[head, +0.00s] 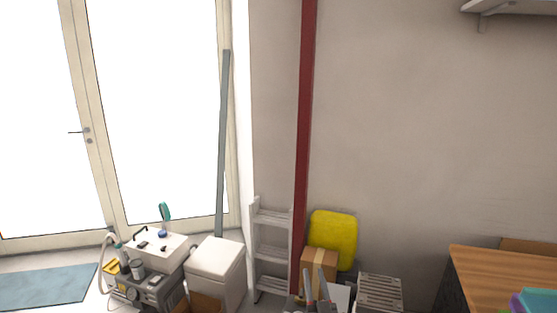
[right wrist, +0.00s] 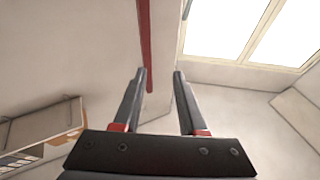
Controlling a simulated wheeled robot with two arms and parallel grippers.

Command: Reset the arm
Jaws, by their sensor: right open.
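My right gripper (head: 316,285) shows at the bottom of the head view, in front of the cardboard box. Its two fingers point up and stand apart with nothing between them. In the right wrist view the same gripper (right wrist: 157,75) is open and empty, against a pale wall and a red post. My left gripper is not in either view. The dental compressor unit (head: 150,285) stands at the lower left, with a white top, hoses and grey body.
A white bin (head: 216,270), a stepladder (head: 272,250), a yellow panel (head: 333,238) and a cardboard box (head: 318,262) stand by the wall. A red post (head: 304,130) rises behind. A wooden table (head: 505,280) is at right. A blue mat (head: 45,288) lies at left.

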